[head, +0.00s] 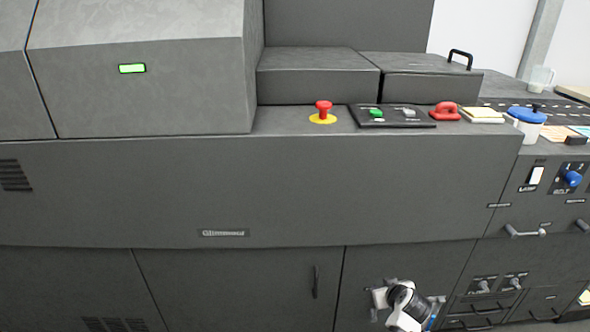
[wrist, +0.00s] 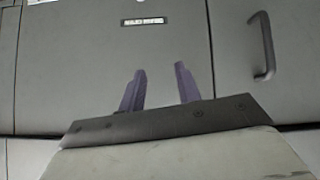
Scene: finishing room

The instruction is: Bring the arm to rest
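My gripper (wrist: 160,69) shows in the wrist view with its two purple fingers apart and nothing between them. It points at a flat grey cabinet front (wrist: 90,62), which has a dark handle (wrist: 264,47) at the right. In the head view my arm shows only at the bottom, right of centre, folded low in front of the grey machine's lower doors (head: 240,285). The fingers are too small to make out there. I cannot tell how far the fingertips are from the cabinet front.
The machine's ledge holds a red stop button (head: 323,108), a small control panel (head: 392,115), a red handle-like item (head: 445,111), a cream pad (head: 483,115) and a blue-lidded tub (head: 527,122). Handles (head: 525,232) stick out from the front at the right.

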